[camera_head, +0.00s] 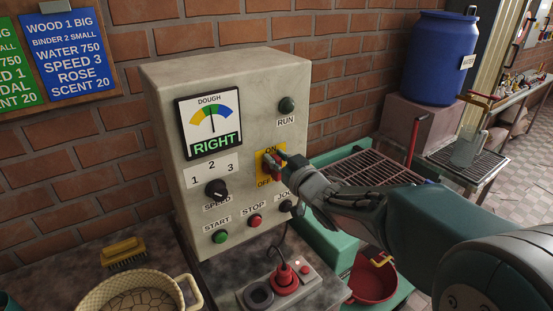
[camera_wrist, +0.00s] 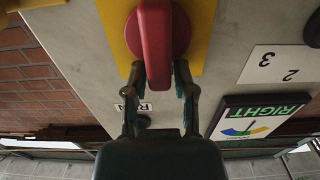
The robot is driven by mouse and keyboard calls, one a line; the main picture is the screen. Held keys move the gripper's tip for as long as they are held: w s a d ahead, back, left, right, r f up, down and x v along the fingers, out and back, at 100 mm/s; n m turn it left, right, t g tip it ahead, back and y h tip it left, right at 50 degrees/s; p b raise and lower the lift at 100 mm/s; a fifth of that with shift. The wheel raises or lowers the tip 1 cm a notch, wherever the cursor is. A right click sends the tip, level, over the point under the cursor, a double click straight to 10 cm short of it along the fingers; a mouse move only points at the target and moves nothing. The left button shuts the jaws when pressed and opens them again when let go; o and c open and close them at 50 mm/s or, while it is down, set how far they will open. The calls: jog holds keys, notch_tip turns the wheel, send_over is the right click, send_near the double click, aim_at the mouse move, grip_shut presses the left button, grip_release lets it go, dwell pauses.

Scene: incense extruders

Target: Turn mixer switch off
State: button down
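The mixer control box (camera_head: 235,80) is a grey panel with a yellow ON/OFF plate (camera_head: 264,179) on its right side. The red mixer switch (camera_head: 272,166) sits on that plate, partly hidden by my gripper. In the wrist view, the red switch handle (camera_wrist: 157,45) stands out from the yellow plate (camera_wrist: 199,40), its free end towards the RUN label, the ON side. My gripper (camera_head: 285,167) is at the switch, with one finger on each side of the handle; in the wrist view, the fingertips (camera_wrist: 160,72) appear to touch its sides.
The dough dial (camera_head: 209,122) reads RIGHT. The dark RUN lamp (camera_head: 287,105) is above. A beige basket (camera_head: 100,295) stands lower left.

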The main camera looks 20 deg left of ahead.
jog(key=shift+f, duration=0.25)
